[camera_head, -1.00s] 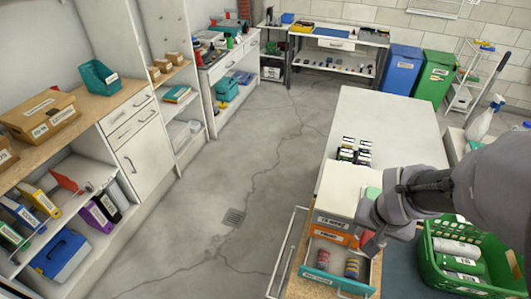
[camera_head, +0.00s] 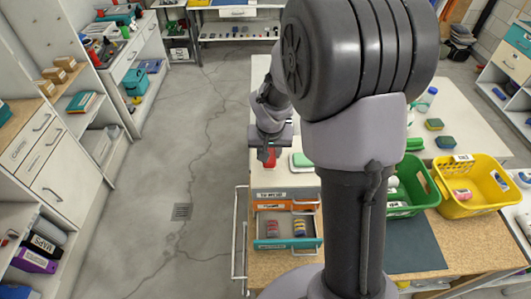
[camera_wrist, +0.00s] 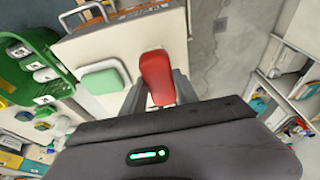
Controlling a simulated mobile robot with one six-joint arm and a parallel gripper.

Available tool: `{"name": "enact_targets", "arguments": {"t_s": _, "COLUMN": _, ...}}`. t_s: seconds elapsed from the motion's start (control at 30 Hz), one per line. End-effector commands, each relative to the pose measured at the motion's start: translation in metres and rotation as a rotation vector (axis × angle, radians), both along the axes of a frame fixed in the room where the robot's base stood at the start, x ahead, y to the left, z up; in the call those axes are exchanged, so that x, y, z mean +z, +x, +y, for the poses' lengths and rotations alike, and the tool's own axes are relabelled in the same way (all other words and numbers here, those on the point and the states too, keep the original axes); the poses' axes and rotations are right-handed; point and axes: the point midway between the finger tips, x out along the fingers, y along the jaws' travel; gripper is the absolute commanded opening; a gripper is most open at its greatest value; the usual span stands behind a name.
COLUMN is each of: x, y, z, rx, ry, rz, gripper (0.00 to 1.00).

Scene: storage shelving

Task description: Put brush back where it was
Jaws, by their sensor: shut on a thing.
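A smooth red object (camera_wrist: 157,75), which I take to be the brush, is between the fingers of my gripper (camera_wrist: 158,92) in the wrist view. No bristles show. In the head view, my gripper (camera_head: 268,148) points down, with the red object (camera_head: 270,158) under it, over the left side of the small white-topped drawer unit (camera_head: 270,178). I cannot tell whether the red object touches the top. A green block with a pale base (camera_head: 302,160) lies on that top just right of it; it also shows in the wrist view (camera_wrist: 103,80).
An open teal-fronted drawer (camera_head: 287,244) holds several small rolls or cans. A green basket (camera_head: 430,190) and a yellow basket (camera_head: 480,208) stand to the right. My arm hides much of the bench. Open floor (camera_head: 180,170) lies left, with shelving beyond.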

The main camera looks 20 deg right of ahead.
Motion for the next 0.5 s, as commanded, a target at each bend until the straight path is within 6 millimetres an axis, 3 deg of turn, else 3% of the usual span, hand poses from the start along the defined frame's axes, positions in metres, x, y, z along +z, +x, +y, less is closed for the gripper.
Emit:
{"name": "enact_targets", "arguments": {"t_s": 0.2, "x": -0.037, "y": 0.003, "z": 0.000, "rx": 0.000, "ry": 0.001, "rz": 0.002, "gripper": 0.00}}
{"name": "enact_targets", "arguments": {"t_s": 0.5, "x": -0.039, "y": 0.004, "z": 0.000, "rx": 0.000, "ry": 0.000, "rz": 0.000, "gripper": 0.00}}
